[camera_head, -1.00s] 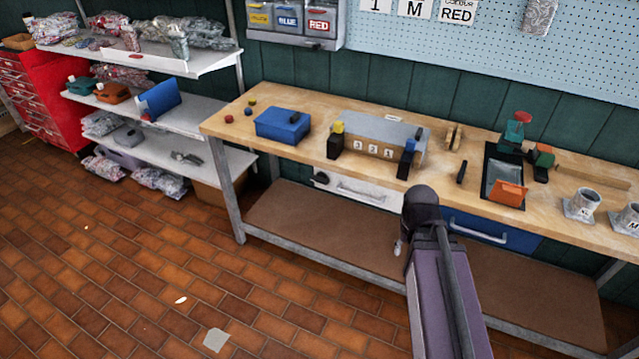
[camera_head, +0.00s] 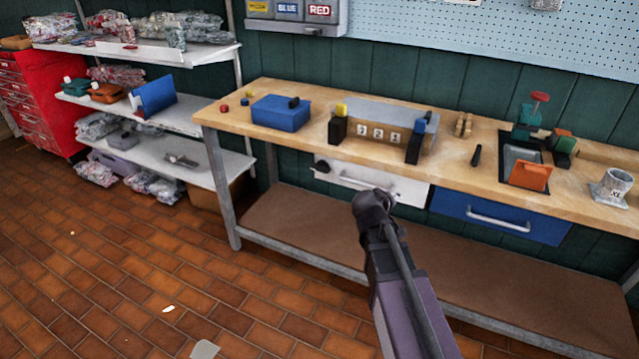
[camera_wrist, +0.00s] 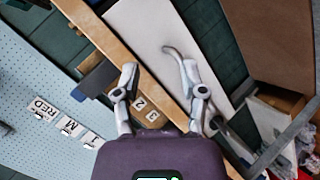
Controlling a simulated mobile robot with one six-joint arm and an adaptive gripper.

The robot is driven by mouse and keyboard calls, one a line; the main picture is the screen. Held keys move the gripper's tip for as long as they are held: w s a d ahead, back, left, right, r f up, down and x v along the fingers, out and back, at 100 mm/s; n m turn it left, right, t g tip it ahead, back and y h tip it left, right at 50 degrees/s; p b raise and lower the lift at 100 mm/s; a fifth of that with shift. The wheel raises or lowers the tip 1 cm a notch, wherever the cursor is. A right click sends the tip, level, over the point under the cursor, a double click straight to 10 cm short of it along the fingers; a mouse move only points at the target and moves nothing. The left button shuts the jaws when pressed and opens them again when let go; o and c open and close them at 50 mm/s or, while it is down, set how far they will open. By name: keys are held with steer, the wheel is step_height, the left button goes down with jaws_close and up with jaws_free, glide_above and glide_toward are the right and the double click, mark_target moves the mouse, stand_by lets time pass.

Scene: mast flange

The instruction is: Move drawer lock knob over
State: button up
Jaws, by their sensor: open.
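The black lock knob (camera_head: 321,167) is at the left end of the white drawer's front (camera_head: 409,190), under the workbench top. It points roughly sideways. A pale bar handle (camera_head: 367,184) is to its right. In the wrist view my gripper (camera_wrist: 160,72) is open and its fingers are apart with nothing held. The white drawer (camera_wrist: 140,40) shows beyond the fingers, its handle close to the right finger in the picture. A dark shape near that finger may be the knob; I cannot tell.
The workbench (camera_head: 225,110) carries a blue box (camera_head: 280,112), a numbered block fixture (camera_head: 378,132) and an orange-fronted tray (camera_head: 529,174). A blue drawer (camera_head: 500,219) is right of the white one. Shelves (camera_head: 160,115) stand left. The tiled floor in front is mostly clear.

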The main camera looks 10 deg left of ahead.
steer(key=w+a+f+n+t+y+b, duration=0.25)
steer(key=w+a+n+t+b, duration=0.3)
steer(key=a+b, duration=0.35)
steer(key=n+t+y+b, duration=0.3)
steer(key=n+y+b, duration=0.2)
steer(key=n, duration=0.2)
glide_toward(320, 171)
steer(key=s, duration=0.3)
steer(key=shift+r, duration=0.1)
steer(key=shift+w, duration=0.15)
steer(key=w, duration=1.3)
steer(key=shift+w+a, duration=0.25)
steer(key=shift+a, duration=0.1)
